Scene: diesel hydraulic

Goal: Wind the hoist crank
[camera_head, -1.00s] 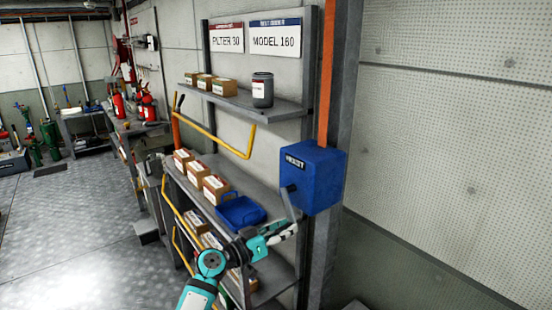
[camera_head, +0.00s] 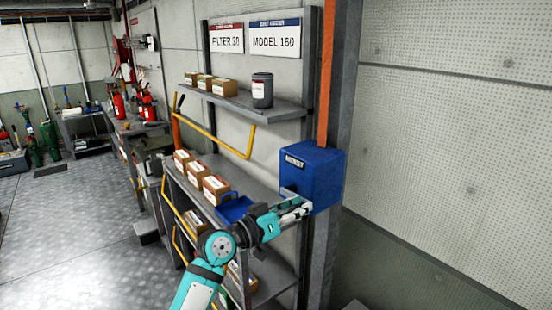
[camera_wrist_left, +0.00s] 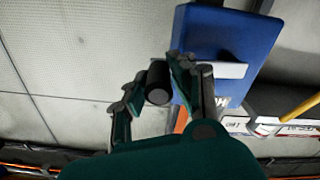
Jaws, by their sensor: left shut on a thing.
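The blue hoist box (camera_head: 312,180) is mounted on the grey post at the right end of the shelving. My left gripper (camera_head: 298,210) is at the lower front of this box, shut on the crank handle. In the left wrist view, the crank's dark round grip (camera_wrist_left: 158,83) sits between the fingers of my left gripper (camera_wrist_left: 155,88). A pale crank arm (camera_wrist_left: 230,70) crosses the blue box (camera_wrist_left: 222,40) there. In the head view the gripper largely hides the crank. My right gripper is out of view.
The grey shelf (camera_head: 262,183) left of the box carries cartons (camera_head: 215,188) and a blue tray (camera_head: 235,210) close to my arm. A yellow rail (camera_head: 215,138) runs along the shelving front. The perforated wall (camera_head: 450,150) on the right is clear.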

